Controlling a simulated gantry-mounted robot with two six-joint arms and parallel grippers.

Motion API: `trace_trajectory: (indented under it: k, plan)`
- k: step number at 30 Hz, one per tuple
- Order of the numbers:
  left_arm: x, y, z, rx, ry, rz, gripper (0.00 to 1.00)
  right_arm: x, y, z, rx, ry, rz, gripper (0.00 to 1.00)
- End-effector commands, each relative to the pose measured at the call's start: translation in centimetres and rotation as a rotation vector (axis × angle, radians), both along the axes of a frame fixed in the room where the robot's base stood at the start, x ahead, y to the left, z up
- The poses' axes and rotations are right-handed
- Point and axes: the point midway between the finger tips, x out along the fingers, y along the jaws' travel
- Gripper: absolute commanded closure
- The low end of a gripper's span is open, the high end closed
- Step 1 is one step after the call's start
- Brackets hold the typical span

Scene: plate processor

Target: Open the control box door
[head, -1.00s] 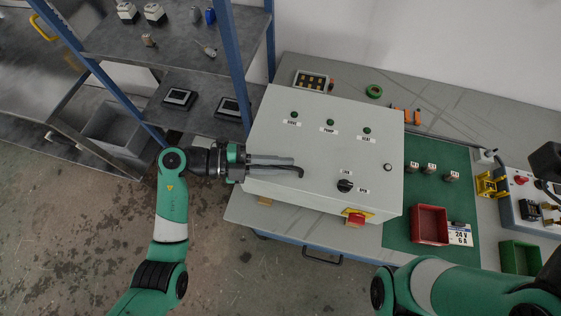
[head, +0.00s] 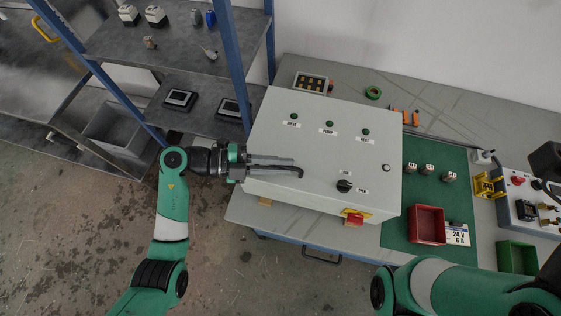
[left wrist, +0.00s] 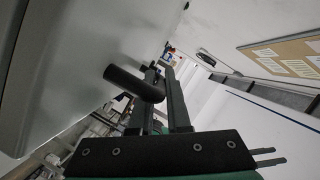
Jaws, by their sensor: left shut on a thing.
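The control box (head: 320,150) is a light grey cabinet on the bench, its front face turned up toward the head camera. Its door looks closed, with no gap that I can make out. The face carries green lamps, a black rotary knob (head: 344,186) and a round lock (head: 386,168). A red switch on a yellow plate (head: 354,217) is on its near side. My left gripper (head: 285,167) is shut on the dark door handle (head: 298,172) at the door's left part. The handle also shows as a black bar in the left wrist view (left wrist: 133,84). My right gripper's fingers are not visible.
A blue-framed shelf (head: 235,75) stands close left of the box. Right of it, a green mat (head: 400,235) bears a red bin (head: 428,224); a green bin (head: 518,256) is further right. My right arm fills the lower right corner. Open floor lies in front of the bench.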

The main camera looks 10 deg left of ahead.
Motion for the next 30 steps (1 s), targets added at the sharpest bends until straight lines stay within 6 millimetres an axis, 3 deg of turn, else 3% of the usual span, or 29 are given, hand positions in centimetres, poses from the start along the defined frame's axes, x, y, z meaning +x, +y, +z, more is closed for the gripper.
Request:
trace_trajectory:
  k: [1, 9, 15, 22, 30]
  plan:
    - [0.1, 0.0, 1.5, -0.001, 0.010, -0.001, 1.00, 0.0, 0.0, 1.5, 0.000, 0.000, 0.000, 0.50]
    - [1.3, -0.1, 6.3, 0.004, 0.156, -0.002, 1.00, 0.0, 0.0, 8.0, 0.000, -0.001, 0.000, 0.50]
    - [3.1, -0.2, 9.6, 0.009, 0.307, -0.003, 1.00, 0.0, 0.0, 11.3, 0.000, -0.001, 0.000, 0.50]
    - [5.4, -0.3, 12.2, 0.015, 0.460, -0.003, 1.00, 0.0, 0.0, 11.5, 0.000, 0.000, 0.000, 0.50]
    - [7.1, -0.3, 14.0, 0.014, 0.461, -0.002, 1.00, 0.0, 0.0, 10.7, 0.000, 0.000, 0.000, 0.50]
